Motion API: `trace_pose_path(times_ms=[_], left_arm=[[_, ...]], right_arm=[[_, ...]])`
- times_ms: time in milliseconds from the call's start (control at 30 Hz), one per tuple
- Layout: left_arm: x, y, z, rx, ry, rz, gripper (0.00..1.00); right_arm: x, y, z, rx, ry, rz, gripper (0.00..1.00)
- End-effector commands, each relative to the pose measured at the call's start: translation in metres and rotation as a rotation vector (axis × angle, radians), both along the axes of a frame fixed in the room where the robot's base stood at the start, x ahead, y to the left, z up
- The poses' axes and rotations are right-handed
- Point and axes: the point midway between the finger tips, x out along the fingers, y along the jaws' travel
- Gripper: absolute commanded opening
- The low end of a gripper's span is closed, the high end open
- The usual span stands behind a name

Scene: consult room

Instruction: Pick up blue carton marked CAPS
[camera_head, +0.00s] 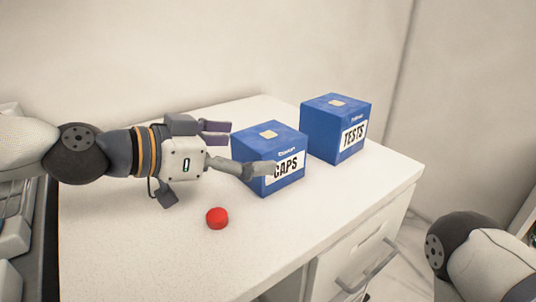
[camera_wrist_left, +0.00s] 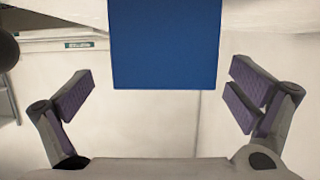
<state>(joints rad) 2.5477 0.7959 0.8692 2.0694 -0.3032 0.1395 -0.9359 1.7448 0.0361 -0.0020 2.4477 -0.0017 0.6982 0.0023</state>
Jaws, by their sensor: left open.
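The blue carton marked CAPS (camera_head: 284,148) stands upright on the white counter, with its label facing the front. My left gripper (camera_head: 243,150) comes in from the left and is open. One finger is at the carton's front, covering part of the label's left side, and the other is near its back left edge. In the left wrist view the blue carton (camera_wrist_left: 165,45) shows between the open fingers (camera_wrist_left: 160,105), toward the top. I cannot tell whether either finger touches it. Of my right arm only a link shows at the lower right; its gripper is out of view.
A similar blue carton marked TESTS (camera_head: 336,128) stands behind and to the right of it, a small gap away. A red round object (camera_head: 217,218) lies on the counter (camera_head: 150,255) in front of my left gripper. A drawer handle (camera_head: 368,268) sticks out below the counter's right edge.

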Motion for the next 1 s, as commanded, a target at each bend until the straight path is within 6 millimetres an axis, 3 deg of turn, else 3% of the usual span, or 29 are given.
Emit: trace_pose_path(times_ms=[233,400,600,867,1000], left_arm=[[0.023,-0.025,-0.026,-0.001,0.005,-0.001,1.0],[0.034,-0.041,-0.028,-0.001,-0.001,0.0,1.0],[0.034,-0.041,-0.026,-0.001,-0.002,0.0,1.0],[0.034,-0.04,-0.027,-0.001,-0.002,0.0,0.41],[0.034,-0.04,-0.026,-0.001,-0.002,0.0,0.4]], right_arm=[[-0.006,0.0,-0.007,0.0,0.019,0.001,0.4],[-0.006,0.0,-0.008,0.0,0.02,0.001,0.4],[-0.006,0.0,-0.007,0.0,0.019,0.001,0.4],[-0.006,0.0,-0.007,0.0,0.019,0.001,0.4],[-0.006,0.0,-0.008,0.0,0.019,0.001,0.4]])
